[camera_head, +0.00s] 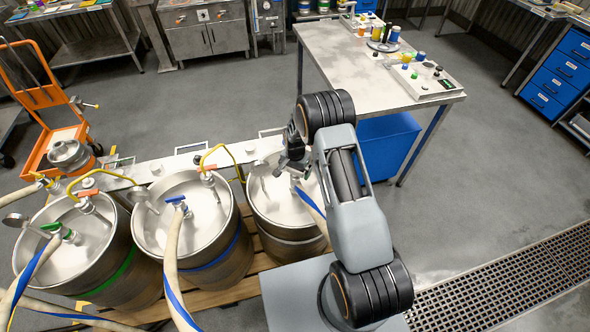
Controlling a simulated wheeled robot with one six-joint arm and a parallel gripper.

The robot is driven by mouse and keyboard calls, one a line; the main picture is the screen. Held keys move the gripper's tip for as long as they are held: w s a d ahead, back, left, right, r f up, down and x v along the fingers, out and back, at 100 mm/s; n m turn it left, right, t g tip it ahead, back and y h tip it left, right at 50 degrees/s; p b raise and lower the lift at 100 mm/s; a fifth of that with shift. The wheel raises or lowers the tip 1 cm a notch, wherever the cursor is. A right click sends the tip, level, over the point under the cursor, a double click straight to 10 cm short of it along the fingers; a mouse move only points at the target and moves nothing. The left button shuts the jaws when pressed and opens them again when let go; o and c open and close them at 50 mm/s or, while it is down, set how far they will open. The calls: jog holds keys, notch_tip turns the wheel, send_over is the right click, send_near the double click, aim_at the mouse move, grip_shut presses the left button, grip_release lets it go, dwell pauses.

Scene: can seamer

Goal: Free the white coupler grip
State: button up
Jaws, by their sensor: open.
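Three steel kegs stand in a row on a wooden pallet. The left keg (27,262) has a coupler with a green grip (51,227). The middle keg (150,232) has a coupler with a blue grip (176,199). My gripper (283,168) is open above the right keg (262,208), close to that keg's coupler. My gripper and arm cover most of this coupler, and I cannot make out a white grip on it. A pale hose with a blue stripe (310,204) runs from there under my arm. I cannot tell whether my gripper touches anything.
Striped hoses (172,262) cross the kegs' front. A pale rail (160,167) with yellow lines runs behind them. A workbench (345,60) with a blue cabinet (388,140) stands behind my arm. An orange hand truck (38,97) is at left. The floor at right is clear, with a drain grate (500,285).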

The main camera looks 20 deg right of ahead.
jog(key=shift+f, duration=0.3)
jog(key=c, duration=0.9)
